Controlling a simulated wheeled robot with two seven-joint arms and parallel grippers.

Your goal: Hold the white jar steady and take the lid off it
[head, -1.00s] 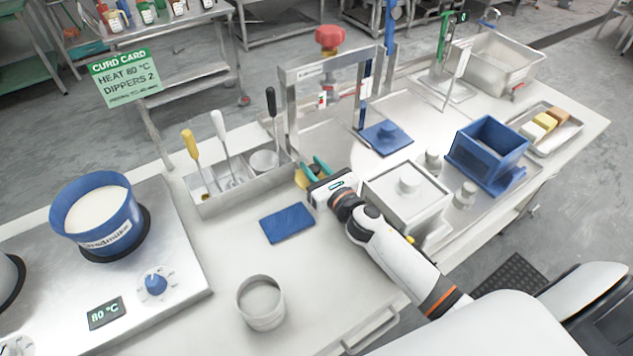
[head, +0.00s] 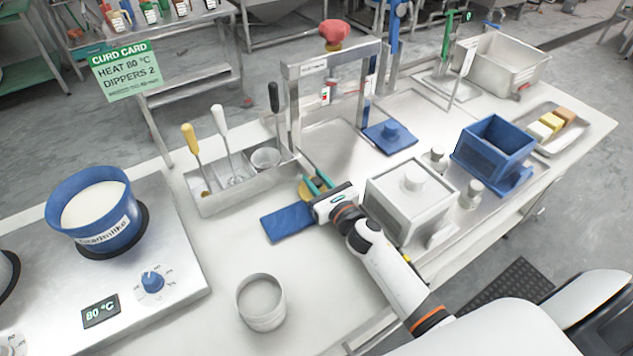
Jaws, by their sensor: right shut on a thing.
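A white square box with a knobbed lid (head: 381,196) stands right of the middle; its lid is on. No round white jar with a lid is plain to me. An open pale ring-shaped vessel (head: 262,303) stands on the front of the table, with no lid on it. My right gripper (head: 318,183), with teal fingers, is left of the white box, at the right end of a blue mat (head: 284,223). It is shut on a small yellow-brown thing (head: 306,191), partly hidden by the fingers. My left gripper is not in view.
A steel tool tray (head: 215,202) with upright handles is behind the mat. A press frame with a red knob (head: 334,32) stands behind the gripper. A blue pot (head: 95,233) sits on the hotplate at left. A blue box (head: 487,150) stands at right.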

